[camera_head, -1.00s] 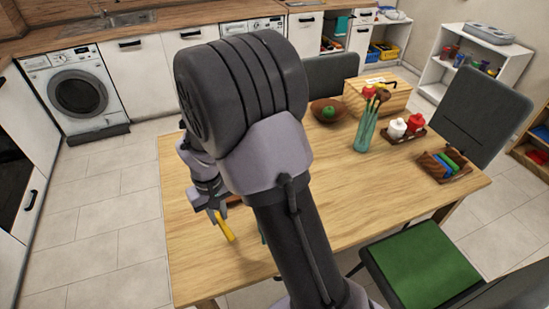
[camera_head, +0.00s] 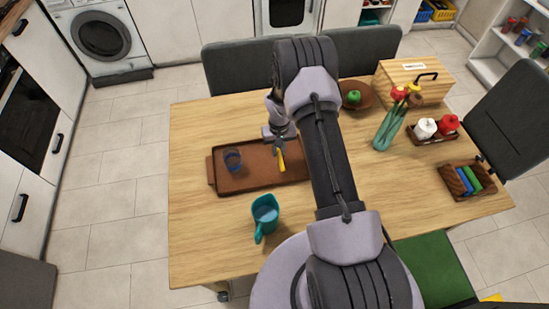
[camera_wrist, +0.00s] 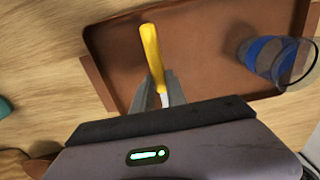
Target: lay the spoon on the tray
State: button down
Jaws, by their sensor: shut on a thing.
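The brown rectangular tray (camera_head: 257,178) lies on the left part of the wooden table; it fills much of the wrist view (camera_wrist: 205,60). My gripper (camera_head: 279,141) is over the right part of the tray and is shut on the spoon (camera_head: 282,159). In the wrist view the spoon's yellow handle (camera_wrist: 151,52) sticks out beyond my gripper's fingers (camera_wrist: 159,88), with a pale metal part between them. The spoon's bowl is hidden. I cannot tell whether the spoon touches the tray.
A blue glass (camera_head: 232,160) stands on the tray's left part. A teal mug (camera_head: 265,213) stands in front of the tray. A bowl with a green apple (camera_head: 354,97), a flower vase (camera_head: 390,128), a bread box (camera_head: 412,80) and a condiment caddy (camera_head: 436,138) stand to the right.

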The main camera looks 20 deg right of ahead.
aim_at(278, 157)
jog(key=shift+s+a+f+b, duration=0.1)
jog(key=shift+f+b, duration=0.4)
jog(key=shift+f, duration=1.95)
jog(key=c, duration=1.3)
grip_release()
jog(key=shift+c, duration=0.2)
